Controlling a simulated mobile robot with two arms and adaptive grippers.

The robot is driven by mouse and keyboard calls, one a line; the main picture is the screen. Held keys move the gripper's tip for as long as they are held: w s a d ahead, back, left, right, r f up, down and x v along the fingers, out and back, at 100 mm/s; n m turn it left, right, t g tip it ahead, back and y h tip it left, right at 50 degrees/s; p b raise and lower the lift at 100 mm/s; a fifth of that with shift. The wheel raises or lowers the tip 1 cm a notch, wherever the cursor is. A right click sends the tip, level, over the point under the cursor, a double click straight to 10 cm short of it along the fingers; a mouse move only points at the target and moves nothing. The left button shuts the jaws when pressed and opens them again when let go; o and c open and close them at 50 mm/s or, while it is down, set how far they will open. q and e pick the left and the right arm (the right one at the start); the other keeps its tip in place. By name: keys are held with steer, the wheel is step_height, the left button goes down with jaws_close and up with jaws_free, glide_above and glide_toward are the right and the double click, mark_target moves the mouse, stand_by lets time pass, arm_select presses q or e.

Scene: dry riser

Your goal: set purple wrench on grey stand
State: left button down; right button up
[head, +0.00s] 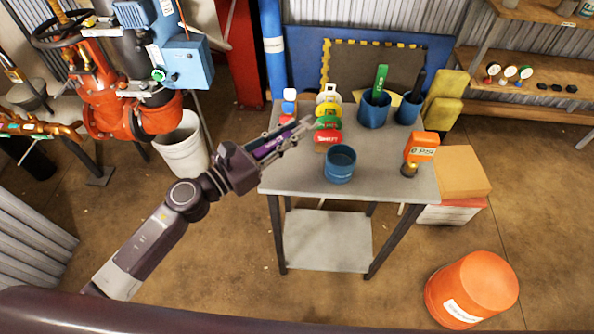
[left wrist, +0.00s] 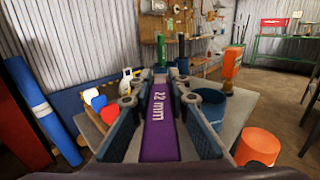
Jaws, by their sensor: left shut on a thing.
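The purple wrench (head: 268,147), marked 22 mm, is held between the fingers of my left gripper (head: 293,133). It also shows in the left wrist view (left wrist: 160,125), running lengthwise away from the camera between the two fingers. The grey stand (head: 287,178) is a table with a grey top and a lower shelf. My left gripper is shut on the wrench and reaches over the left part of the tabletop. I cannot tell whether the wrench touches anything there. My right gripper is not in view.
Bare top lies at the front left and right of the cup. An orange bucket (head: 473,290) stands on the floor.

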mark_target(291, 169)
arm_select(q)
step_height(291, 169, down, 12)
steer(key=shift+r+b, duration=0.1)
steer(key=shift+b, duration=0.9)
